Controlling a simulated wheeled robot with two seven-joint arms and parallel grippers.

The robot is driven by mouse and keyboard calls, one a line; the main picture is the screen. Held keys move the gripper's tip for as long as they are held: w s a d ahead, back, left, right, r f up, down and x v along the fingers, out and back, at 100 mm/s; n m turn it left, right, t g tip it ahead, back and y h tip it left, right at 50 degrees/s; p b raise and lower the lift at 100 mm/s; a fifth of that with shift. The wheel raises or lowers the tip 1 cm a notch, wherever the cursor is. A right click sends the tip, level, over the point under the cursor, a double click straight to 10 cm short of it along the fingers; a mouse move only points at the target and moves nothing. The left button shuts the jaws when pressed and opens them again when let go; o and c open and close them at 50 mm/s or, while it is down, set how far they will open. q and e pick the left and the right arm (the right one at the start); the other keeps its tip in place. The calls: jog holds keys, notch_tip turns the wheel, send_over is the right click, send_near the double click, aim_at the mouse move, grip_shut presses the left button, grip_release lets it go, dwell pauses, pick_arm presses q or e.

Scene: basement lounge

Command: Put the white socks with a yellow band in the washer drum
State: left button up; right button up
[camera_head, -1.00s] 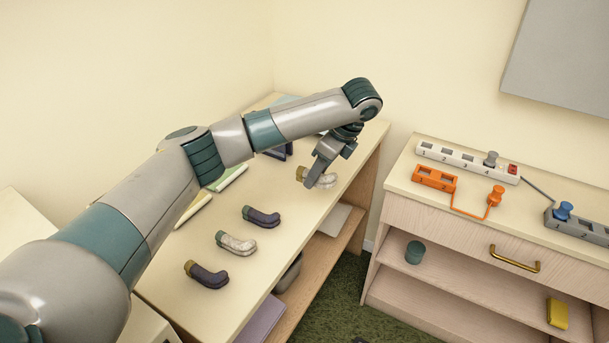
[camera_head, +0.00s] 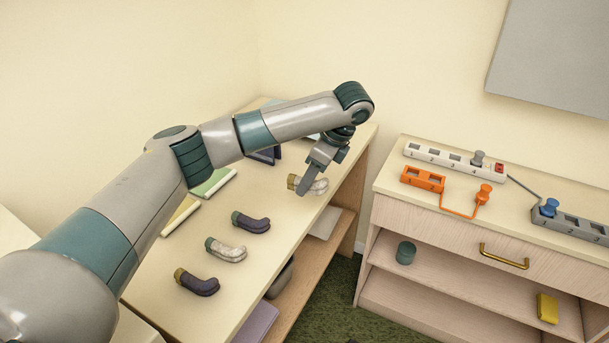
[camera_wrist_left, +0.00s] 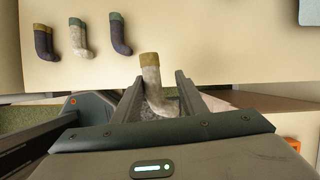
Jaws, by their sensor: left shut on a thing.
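A white sock with a yellow band (camera_head: 293,182) lies at the far right part of the pale tabletop (camera_head: 215,310). My left gripper (camera_head: 310,184) is down at this sock and shut on it. In the left wrist view the sock (camera_wrist_left: 151,75) is between the two fingers (camera_wrist_left: 158,92), its yellow band sticking out past the tips. Its lower part is partly hidden by the gripper. I cannot tell if it is clear of the tabletop. The washer drum and my right gripper are not in view.
Three other socks lie in a row: dark with a green band (camera_head: 251,222), white with a green band (camera_head: 226,250), dark with a yellow band (camera_head: 196,282). Books (camera_head: 214,183) lie behind them. A cabinet (camera_head: 440,213) with power strips (camera_head: 455,157) stands right, across a gap.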

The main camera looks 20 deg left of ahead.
pick_arm(q)
jog(key=s+d+f+n+g+h, duration=0.1)
jog(key=s+n+g+h, duration=0.3)
jog(key=s+n, duration=1.4)
jog(key=s+d, duration=0.1)
jog(key=s, duration=0.4)
jog(key=shift+s+d+f+n+g+h, duration=0.2)
jog(key=shift+s+f+n+g+h, duration=0.1)
jog(key=shift+s+g, duration=0.1)
jog(key=shift+d, duration=0.1)
